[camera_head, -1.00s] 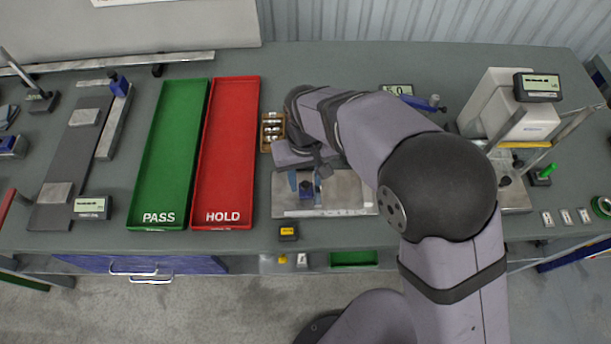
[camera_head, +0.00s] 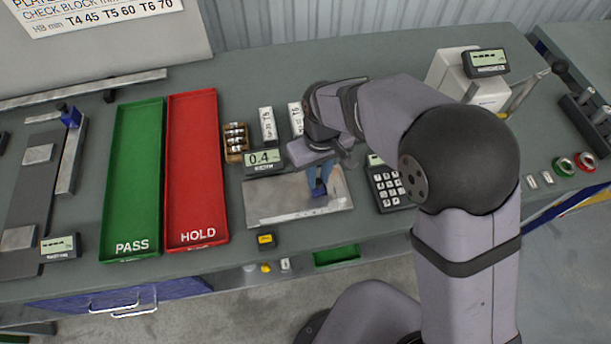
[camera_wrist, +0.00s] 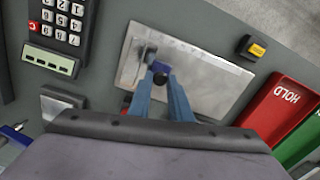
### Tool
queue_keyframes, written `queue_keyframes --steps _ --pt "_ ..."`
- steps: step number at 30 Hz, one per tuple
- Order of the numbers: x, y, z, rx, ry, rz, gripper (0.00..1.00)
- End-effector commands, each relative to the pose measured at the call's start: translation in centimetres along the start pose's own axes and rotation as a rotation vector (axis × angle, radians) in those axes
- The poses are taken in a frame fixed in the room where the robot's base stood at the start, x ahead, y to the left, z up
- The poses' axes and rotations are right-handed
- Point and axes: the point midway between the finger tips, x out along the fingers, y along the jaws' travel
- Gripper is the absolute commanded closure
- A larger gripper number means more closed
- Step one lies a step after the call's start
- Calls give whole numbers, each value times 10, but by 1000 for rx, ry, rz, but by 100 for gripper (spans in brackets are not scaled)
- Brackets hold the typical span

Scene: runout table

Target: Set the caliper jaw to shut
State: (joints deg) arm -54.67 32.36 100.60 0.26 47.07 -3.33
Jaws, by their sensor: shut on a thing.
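My gripper (camera_head: 318,186) points down over a flat metal plate (camera_head: 275,208). The piece also shows below the fingers in the head view (camera_head: 320,194). I cannot tell whether this piece is the caliper's jaw; the fingers hide part of it. A display (camera_head: 263,159) reading about 0.4 stands behind the plate's left end. Another blue part (camera_wrist: 12,132) lies at the lower left edge of the wrist view, partly cut off.
A red HOLD tray (camera_head: 192,170) and a green PASS tray (camera_head: 132,185) lie left of the plate. A rack of small cylinders (camera_head: 235,143) stands behind it, and a keypad device (camera_head: 387,190) to its right. A small black box (camera_head: 266,240) sits in front.

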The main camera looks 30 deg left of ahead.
Motion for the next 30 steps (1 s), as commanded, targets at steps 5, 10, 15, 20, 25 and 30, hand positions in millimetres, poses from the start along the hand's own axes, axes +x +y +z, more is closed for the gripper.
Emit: queue_keyframes --steps 5,10,15,20,25,30 --pt "-1 4 0 -2 2 7 100" --pt "-1 3 0 -1 1 6 63" --pt "0 2 0 -1 1 5 63" --pt "-5 2 -1 -1 3 4 63" --pt "-22 2 -2 -1 6 4 63" --pt "-46 2 -2 -1 7 5 63"
